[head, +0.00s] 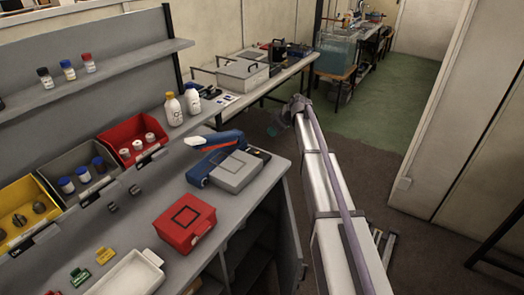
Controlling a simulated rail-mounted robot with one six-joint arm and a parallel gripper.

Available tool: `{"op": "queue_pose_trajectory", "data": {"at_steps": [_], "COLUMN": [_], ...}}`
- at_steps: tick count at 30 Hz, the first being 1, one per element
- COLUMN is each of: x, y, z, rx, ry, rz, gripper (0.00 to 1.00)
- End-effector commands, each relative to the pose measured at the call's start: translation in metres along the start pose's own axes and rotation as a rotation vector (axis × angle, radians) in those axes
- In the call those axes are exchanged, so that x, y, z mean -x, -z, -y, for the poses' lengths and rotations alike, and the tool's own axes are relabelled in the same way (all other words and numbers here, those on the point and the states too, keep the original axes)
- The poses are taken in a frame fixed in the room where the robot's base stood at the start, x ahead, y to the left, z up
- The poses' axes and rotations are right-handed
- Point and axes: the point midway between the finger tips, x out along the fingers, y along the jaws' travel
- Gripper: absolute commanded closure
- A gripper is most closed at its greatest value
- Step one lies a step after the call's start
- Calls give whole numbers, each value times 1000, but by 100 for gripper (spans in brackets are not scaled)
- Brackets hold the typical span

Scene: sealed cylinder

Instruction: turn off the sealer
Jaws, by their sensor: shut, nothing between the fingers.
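The sealer (238,173) stands on the grey bench, left of my arm, with a light grey box body and a blue base. Its blue upper arm (216,141) has a white tip pointing left. A small dark part shows at its right end, too small to tell whether it is a switch or how it is set. My gripper (279,127) is small in the picture, at the far end of my white arm. It is shut and empty, beyond and to the right of the sealer in the picture, apart from it.
A red case (185,222) sits in front of the sealer, and a white tray (128,275) nearer left. Yellow, grey and red bins (125,130) line the bench's back beside two white bottles (173,110). A second bench (262,90) stands behind. Open floor (375,130) lies right.

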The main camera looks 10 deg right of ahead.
Motion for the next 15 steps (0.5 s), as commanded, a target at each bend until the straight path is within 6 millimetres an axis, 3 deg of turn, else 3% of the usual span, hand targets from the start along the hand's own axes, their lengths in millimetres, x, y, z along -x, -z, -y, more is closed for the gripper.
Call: {"op": "queue_pose_trajectory", "data": {"at_steps": [8,15], "x": [-12,-58], "y": [-2,-5], "z": [0,0], "rx": [-1,0], "ry": [0,1], "rz": [2,2], "gripper": [100,100]}}
